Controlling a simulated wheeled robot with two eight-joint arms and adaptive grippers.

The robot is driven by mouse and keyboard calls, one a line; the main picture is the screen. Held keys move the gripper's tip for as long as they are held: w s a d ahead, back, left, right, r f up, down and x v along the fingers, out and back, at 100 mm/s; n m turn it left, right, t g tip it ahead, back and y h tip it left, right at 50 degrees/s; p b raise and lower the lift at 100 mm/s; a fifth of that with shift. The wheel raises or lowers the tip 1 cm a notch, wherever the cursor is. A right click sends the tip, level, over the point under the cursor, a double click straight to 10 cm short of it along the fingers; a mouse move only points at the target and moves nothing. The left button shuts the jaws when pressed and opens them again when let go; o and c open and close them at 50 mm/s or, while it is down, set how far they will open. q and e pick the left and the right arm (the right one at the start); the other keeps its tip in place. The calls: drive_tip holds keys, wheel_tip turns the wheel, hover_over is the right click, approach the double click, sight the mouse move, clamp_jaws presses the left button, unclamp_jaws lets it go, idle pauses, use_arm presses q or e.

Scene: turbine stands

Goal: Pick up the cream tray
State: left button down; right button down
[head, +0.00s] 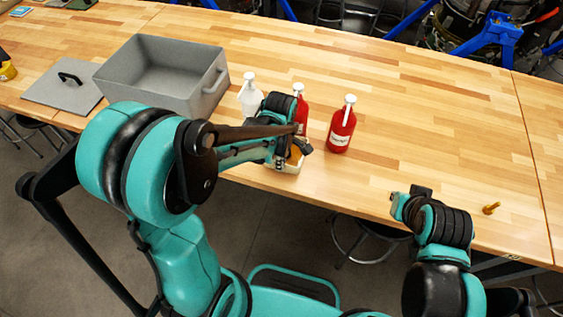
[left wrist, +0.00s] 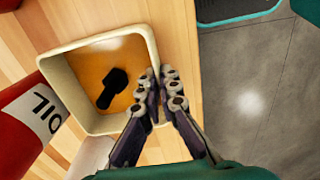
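The cream tray (head: 288,170) is near the front edge of the table, mostly hidden by my left gripper in the head view. In the left wrist view the tray (left wrist: 72,55) is square with a cream rim, an amber inside and a dark object (left wrist: 112,88) lying in it. My left gripper (left wrist: 160,75) has its fingers close together at the tray's right wall, one on the inner side and one on the outer side, pinching the rim. My right gripper (head: 405,202) is by the table's front edge, away from the tray; its fingers are unclear.
Red bottles (head: 341,128) and a white bottle (head: 250,95) stand just behind the tray; one red bottle shows close beside it in the left wrist view (left wrist: 30,120). A grey bin (head: 150,80) and its lid (head: 62,90) are at left. The table's right side is mostly clear.

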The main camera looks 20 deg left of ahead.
use_arm(q)
wheel_tip(320, 180, up, 27)
drive_tip(key=p, duration=0.7)
